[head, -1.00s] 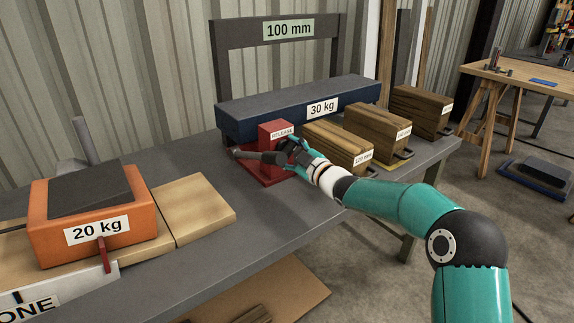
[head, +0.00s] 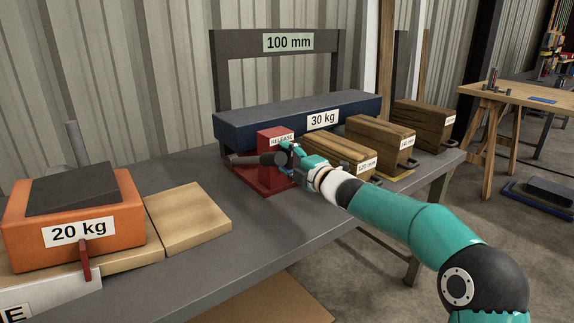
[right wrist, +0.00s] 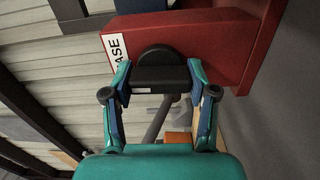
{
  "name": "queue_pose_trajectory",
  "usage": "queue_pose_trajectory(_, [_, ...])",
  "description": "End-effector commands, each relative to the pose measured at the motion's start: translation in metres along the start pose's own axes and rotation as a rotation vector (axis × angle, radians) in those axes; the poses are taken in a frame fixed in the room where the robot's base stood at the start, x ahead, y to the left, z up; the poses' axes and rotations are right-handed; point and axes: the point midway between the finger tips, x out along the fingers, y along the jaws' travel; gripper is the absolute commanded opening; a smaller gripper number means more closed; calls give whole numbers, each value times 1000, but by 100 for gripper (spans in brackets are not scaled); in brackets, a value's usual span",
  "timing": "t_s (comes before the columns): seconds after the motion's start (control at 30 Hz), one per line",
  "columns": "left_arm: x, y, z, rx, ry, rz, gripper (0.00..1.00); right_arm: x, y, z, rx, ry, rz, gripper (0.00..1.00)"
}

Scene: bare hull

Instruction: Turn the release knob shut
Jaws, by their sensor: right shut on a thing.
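The red jack housing (head: 268,178) with a RELEASE label stands on the grey bench in front of the blue 30 kg block (head: 260,117). The black release knob (right wrist: 158,78) is on the housing's face, and its bar lies between my right fingers in the right wrist view. My right gripper (head: 284,157) is shut on the knob, one finger on each side (right wrist: 158,92). In the head view the fingers cover part of the knob. A grey handle (head: 240,160) sticks out to the left of the housing. My left gripper is not in view.
An orange 20 kg block (head: 120,222) sits at the left beside a bare wooden board (head: 188,218). Several wooden blocks, one marked 120 mm (head: 342,150), stand right of the housing. A dark 100 mm frame (head: 220,75) rises behind. The bench front is clear.

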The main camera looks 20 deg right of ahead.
Motion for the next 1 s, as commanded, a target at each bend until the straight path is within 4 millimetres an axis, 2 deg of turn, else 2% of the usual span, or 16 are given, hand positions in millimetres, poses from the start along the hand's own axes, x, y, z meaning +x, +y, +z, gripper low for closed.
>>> queue_pose_trajectory(0.03, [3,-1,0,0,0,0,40,1,-9,-4,-16,9,-13,23])
queue_pose_trajectory(0.63, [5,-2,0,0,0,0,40,2,-9,-4,-65,10,-14,23])
queue_pose_trajectory(0.67, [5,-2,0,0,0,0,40,2,-9,-5,-65,10,-14,59])
queue_pose_trajectory(0.8, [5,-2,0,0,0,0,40,2,-8,-4,-64,8,-12,83])
queue_pose_trajectory(1.0, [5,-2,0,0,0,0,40,1,-5,-2,-62,5,-8,83])
